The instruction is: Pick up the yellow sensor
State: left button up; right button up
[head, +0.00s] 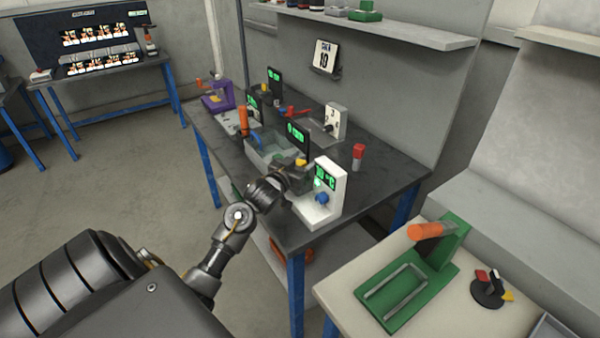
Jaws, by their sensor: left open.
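My left gripper (297,176) reaches over the front edge of the dark workbench (385,178), just left of a white device with a green display (333,190). A small yellow piece (301,162) shows right at the gripper's fingers; it may be the yellow sensor, but it is too small and partly covered to be sure. I cannot tell whether the fingers touch it. The gripper is open. My right gripper is not in view.
A clear bin (270,152) stands left of the gripper, with a black display (297,137) behind it. A red-capped item (358,156) stands at the bench's right. A green fixture with an orange handle (408,290) sits on the pale table at lower right.

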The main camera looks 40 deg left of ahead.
pick_arm(q)
jog(key=c, duration=1.1)
jog(key=shift+c, duration=0.2)
jog(key=shift+r, duration=0.1)
